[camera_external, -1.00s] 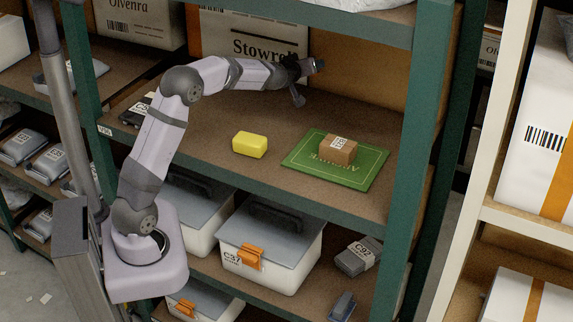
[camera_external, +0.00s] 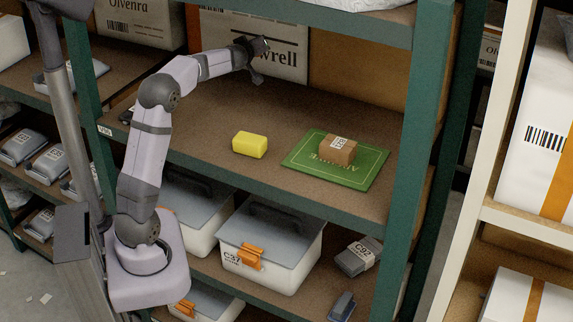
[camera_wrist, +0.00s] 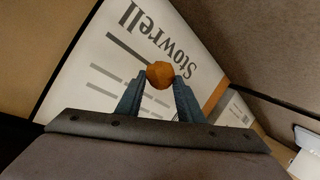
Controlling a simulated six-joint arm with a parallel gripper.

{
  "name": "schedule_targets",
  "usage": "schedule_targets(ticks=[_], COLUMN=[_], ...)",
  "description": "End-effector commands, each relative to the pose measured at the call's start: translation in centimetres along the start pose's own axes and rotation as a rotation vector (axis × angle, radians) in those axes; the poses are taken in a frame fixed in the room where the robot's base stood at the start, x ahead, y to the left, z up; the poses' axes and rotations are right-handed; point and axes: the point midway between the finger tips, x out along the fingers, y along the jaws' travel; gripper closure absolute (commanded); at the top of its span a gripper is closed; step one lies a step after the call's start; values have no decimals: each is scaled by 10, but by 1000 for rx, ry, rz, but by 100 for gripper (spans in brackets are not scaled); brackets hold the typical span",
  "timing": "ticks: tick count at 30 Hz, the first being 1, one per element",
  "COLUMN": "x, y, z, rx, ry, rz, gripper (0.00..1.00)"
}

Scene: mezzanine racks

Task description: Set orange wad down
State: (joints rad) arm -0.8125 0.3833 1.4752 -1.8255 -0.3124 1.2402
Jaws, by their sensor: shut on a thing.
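The orange wad (camera_wrist: 160,74) is a small rounded lump between the fingertips of my gripper (camera_wrist: 159,82) in the wrist view. My gripper is shut on it, with a white box printed "Stowrell" behind. In the external view my gripper (camera_external: 260,60) is raised above the back of the middle shelf, in front of that box. The wad cannot be made out clearly there.
A yellow block (camera_external: 250,145) sits mid-shelf. A green mat (camera_external: 364,176) with a small brown box (camera_external: 338,149) on it lies to the right. The Stowrell box (camera_external: 290,62) stands at the back. Green posts (camera_external: 408,130) frame the shelf. Bare shelf lies left of the yellow block.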

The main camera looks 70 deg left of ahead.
Motion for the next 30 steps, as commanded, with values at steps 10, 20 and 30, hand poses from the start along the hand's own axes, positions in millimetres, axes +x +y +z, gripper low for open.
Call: schedule_targets(ticks=[10,20,30], x=[-12,-14,3], y=[-78,-96,-116], z=[-8,-8,32], rx=[-79,-94,-92], ry=[101,119,117], rz=[-197,-230,-229], gripper=[87,87,87])
